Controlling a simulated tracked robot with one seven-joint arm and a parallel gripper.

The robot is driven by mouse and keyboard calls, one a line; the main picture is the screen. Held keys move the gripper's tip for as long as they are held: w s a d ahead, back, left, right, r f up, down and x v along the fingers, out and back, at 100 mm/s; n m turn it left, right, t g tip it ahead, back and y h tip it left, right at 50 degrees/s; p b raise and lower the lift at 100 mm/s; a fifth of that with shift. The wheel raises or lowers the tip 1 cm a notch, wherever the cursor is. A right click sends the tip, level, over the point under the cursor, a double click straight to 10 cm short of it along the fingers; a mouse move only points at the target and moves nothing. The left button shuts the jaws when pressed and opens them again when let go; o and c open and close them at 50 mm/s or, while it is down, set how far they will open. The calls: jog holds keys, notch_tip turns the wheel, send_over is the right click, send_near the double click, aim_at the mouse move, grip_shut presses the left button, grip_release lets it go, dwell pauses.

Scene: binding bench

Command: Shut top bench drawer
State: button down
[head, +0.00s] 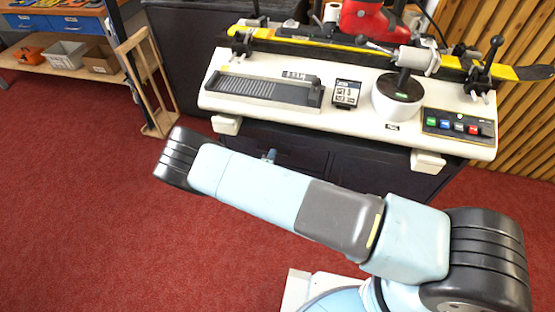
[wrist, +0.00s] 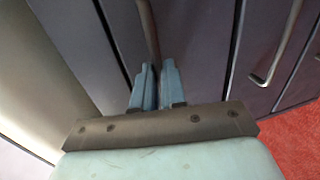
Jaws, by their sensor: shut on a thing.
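My gripper (wrist: 156,86) shows in the wrist view with its two blue fingers close together. They are shut on a thin bar handle (wrist: 150,28) that runs up between the fingertips. Behind the handle is a dark drawer front (wrist: 200,45); this view is turned, so its edges run nearly upright. In the head view, the dark cabinet (head: 370,170) under the white bench top is partly hidden by my arm. Only a small blue bit of my gripper (head: 270,155) shows there, at the cabinet front. How far the drawer stands out I cannot tell.
The white bench top (head: 270,117) bears a machine and a button panel (head: 458,125). Another handle (wrist: 279,45) is on a neighbouring dark front. A wooden frame (head: 148,85) stands left. Red carpet (head: 90,190) at left is clear.

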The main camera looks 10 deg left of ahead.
jog(key=shift+f, duration=0.15)
jog(key=shift+w, duration=0.1)
jog(key=c, duration=1.2)
grip_release()
jog(key=shift+w, duration=0.1)
jog(key=v, duration=1.4)
jog(key=shift+w, duration=0.1)
